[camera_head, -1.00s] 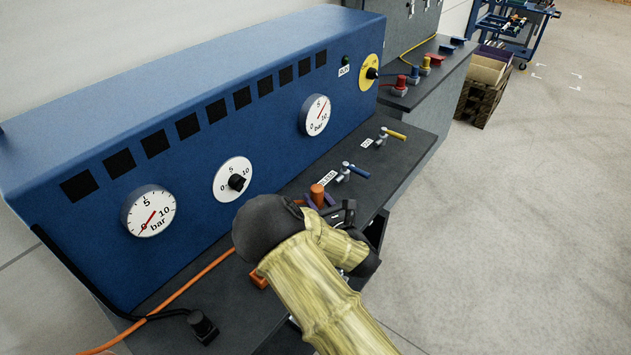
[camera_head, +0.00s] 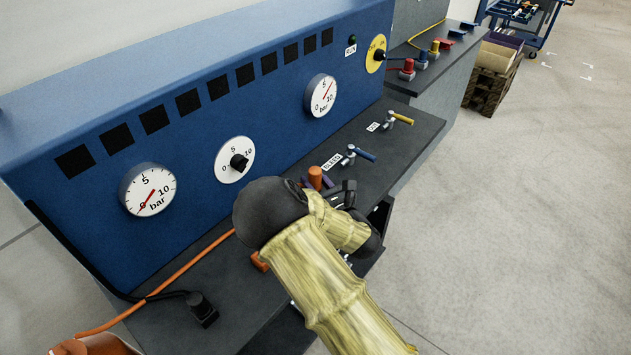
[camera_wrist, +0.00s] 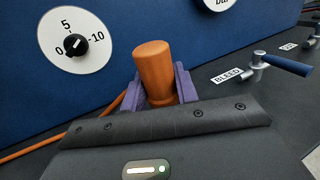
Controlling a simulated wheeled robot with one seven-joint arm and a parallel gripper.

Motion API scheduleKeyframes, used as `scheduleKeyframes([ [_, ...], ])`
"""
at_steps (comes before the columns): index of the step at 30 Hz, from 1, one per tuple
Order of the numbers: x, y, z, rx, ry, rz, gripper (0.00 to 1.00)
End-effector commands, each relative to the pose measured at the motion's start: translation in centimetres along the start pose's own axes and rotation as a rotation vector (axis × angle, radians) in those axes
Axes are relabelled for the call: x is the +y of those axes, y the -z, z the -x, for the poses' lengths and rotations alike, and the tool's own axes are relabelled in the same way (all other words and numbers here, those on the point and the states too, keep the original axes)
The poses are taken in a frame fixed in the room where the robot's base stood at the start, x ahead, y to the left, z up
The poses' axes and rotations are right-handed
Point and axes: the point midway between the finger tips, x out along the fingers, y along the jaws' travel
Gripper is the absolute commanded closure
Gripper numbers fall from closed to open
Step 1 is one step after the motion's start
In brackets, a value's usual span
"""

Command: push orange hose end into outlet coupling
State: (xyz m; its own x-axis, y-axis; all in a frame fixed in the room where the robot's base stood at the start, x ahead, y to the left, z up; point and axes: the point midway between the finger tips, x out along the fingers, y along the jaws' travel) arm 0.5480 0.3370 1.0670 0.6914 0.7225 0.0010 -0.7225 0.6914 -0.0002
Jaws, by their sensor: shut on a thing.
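The orange hose end (camera_wrist: 155,72) is a thick cylinder standing nearly upright in the wrist view. My gripper (camera_wrist: 155,92) is shut on it, with a purple finger on each side. In the head view the top of the orange hose end (camera_head: 316,177) shows just past my dark wrist, beside a purple finger. The orange hose (camera_head: 185,272) runs along the bench to the lower left. I cannot make out the outlet coupling in either view; my arm and gripper hide part of the bench.
A blue panel (camera_head: 280,130) with gauges and a knob stands behind the bench. A blue-handled valve (camera_head: 358,154) labelled BLEED and a yellow-handled valve (camera_head: 398,118) stand to the right. A small orange block (camera_head: 259,261) and a black plug (camera_head: 202,308) are left of my arm.

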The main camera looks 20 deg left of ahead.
Motion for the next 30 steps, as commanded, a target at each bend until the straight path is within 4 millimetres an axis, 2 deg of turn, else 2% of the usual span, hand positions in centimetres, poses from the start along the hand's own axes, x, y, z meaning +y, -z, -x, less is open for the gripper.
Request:
scheduleKeyframes([
  [1,0.0,0.8,0.0,-0.001,-0.001,0.001,0.95],
  [6,0.0,2.2,0.0,0.000,-0.001,0.001,0.95],
  [12,0.0,3.2,0.0,0.000,-0.001,0.001,0.95],
  [30,-0.1,3.3,0.0,-0.001,0.001,0.000,0.95],
])
